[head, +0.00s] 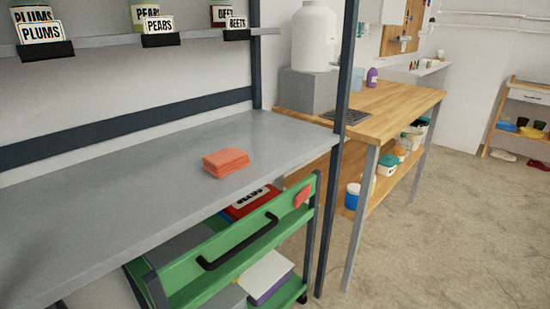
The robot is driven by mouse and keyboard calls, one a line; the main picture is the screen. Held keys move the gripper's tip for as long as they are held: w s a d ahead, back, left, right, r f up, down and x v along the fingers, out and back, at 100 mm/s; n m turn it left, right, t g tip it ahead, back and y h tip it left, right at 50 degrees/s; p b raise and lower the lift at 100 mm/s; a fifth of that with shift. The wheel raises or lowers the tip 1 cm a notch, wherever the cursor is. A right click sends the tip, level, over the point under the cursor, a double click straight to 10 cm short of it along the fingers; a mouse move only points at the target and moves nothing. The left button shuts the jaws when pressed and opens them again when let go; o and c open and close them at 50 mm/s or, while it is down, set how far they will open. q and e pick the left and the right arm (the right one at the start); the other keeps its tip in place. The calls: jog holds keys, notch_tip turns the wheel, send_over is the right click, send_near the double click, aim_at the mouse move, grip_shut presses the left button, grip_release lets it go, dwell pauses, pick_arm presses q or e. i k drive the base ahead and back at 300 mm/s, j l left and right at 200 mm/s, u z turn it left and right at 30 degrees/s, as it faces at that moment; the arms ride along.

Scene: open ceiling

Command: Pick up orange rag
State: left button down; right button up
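The orange rag (226,162) is a small folded stack lying flat on the grey shelf top (120,190), toward its right end and near the front edge. Nothing covers it or touches it from above. Neither of my grippers shows in the head view.
A dark upright post (338,150) stands right of the rag. An upper rail (100,42) with labelled cans runs above. A green cart (235,250) with a black handle stands below the shelf edge. A wooden workbench (390,100) is at the right. The shelf left of the rag is clear.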

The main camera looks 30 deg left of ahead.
aim_at(220, 164)
jog(key=u, duration=1.35)
